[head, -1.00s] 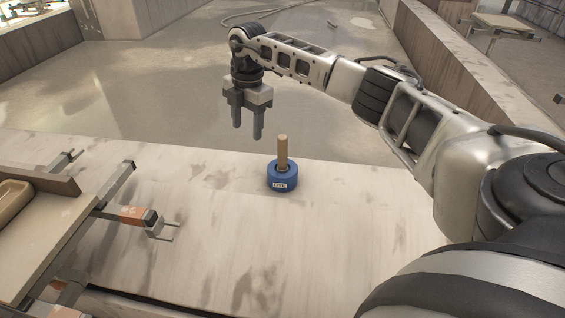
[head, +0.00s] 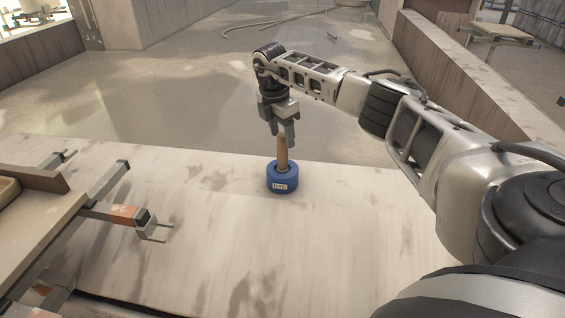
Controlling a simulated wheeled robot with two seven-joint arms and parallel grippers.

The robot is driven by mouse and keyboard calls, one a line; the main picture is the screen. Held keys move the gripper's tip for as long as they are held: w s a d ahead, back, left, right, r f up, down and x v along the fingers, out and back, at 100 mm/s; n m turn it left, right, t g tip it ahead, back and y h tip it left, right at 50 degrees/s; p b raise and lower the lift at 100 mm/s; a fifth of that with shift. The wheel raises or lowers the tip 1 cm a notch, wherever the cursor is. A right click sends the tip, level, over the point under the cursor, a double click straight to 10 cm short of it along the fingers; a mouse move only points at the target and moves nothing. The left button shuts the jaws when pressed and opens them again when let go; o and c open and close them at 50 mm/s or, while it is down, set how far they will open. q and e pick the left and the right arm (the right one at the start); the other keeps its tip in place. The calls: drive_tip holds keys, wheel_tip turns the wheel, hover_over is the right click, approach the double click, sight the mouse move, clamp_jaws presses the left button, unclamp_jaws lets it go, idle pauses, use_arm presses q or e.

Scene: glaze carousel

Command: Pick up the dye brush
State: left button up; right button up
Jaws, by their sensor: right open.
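The dye brush (head: 282,154) shows as an upright wooden handle standing in a blue round pot (head: 283,183) with a white label reading DYE. The brush's lower end is hidden inside the pot. The pot stands on the pale bench top near its far edge. My right gripper (head: 283,136) points down at the top of the handle, with its fingers open. The fingertips overlap the handle's top in this view; I cannot tell whether they touch it. My left gripper is not in view.
A carousel-like metal frame (head: 108,213) with clamp-ended arms and a wooden tray (head: 45,180) stands at the left. The pale bench (head: 210,240) is clear around the pot. Beyond its far edge lies a grey floor (head: 200,90).

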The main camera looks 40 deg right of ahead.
sight(283, 145)
drive_tip(key=f, duration=0.1)
drive_tip(key=f+b, duration=0.2)
drive_tip(key=f, duration=0.1)
drive_tip(key=shift+w+d+f, duration=0.1)
drive_tip(key=shift+d, duration=0.25)
drive_tip(key=shift+f, duration=0.4)
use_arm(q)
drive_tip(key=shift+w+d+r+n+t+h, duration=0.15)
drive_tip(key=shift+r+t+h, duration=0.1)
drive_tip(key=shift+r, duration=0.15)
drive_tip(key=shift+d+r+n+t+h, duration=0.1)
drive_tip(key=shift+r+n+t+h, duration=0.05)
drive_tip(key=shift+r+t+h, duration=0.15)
use_arm(e)
drive_tip(key=shift+r, duration=0.1)
drive_tip(key=shift+c, duration=0.2)
drive_tip(key=c, duration=0.9)
drive_tip(key=shift+c, duration=0.2)
